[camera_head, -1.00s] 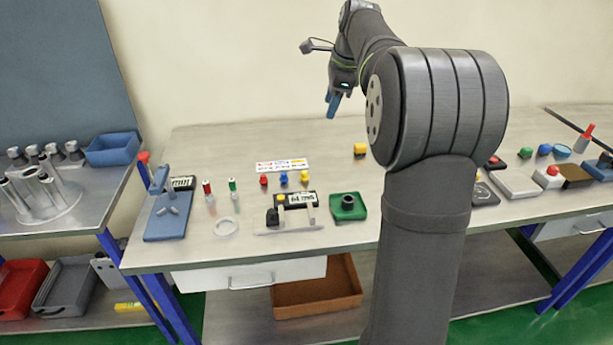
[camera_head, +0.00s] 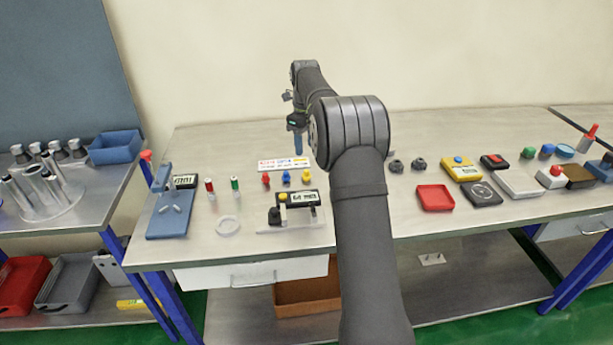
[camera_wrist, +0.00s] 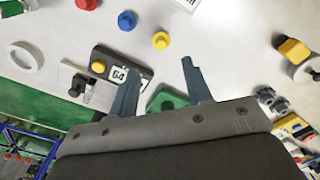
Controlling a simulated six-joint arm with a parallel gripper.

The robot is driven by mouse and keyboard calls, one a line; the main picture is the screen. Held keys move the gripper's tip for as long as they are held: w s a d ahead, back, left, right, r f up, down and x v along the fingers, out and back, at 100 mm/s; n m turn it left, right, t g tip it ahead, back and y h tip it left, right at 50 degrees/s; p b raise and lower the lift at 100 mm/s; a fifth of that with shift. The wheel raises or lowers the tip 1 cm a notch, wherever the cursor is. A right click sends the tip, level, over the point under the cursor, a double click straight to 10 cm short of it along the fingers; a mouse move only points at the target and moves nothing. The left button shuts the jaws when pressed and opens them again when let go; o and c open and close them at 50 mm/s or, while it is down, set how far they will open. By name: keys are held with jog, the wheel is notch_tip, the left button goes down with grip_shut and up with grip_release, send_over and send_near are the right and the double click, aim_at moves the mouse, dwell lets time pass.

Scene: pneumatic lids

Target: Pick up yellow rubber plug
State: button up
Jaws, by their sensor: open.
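The small yellow rubber plug (camera_head: 306,177) stands on the table at the right end of a short row. A blue plug (camera_head: 286,177) and a red plug (camera_head: 266,179) are to its left. The yellow plug also shows in the wrist view (camera_wrist: 161,40), beyond my fingertips and between their directions, with a clear gap. My gripper (camera_head: 298,152) has blue fingers pointing down, above the table near the white label strip behind the plugs. In the wrist view my gripper (camera_wrist: 156,70) is open, with nothing between its fingers.
A gauge fixture with a yellow knob (camera_head: 297,211) stands just in front of the plugs. A white ring (camera_head: 228,226) lies to the left. In the wrist view a green tray (camera_wrist: 165,97) is partly behind my fingers.

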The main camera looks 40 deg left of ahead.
aim_at(306, 170)
jog(key=f, duration=1)
jog(key=shift+d+f, duration=0.2)
jog(key=shift+f, duration=0.05)
jog(key=shift+c, duration=0.5)
jog(key=c, duration=0.7)
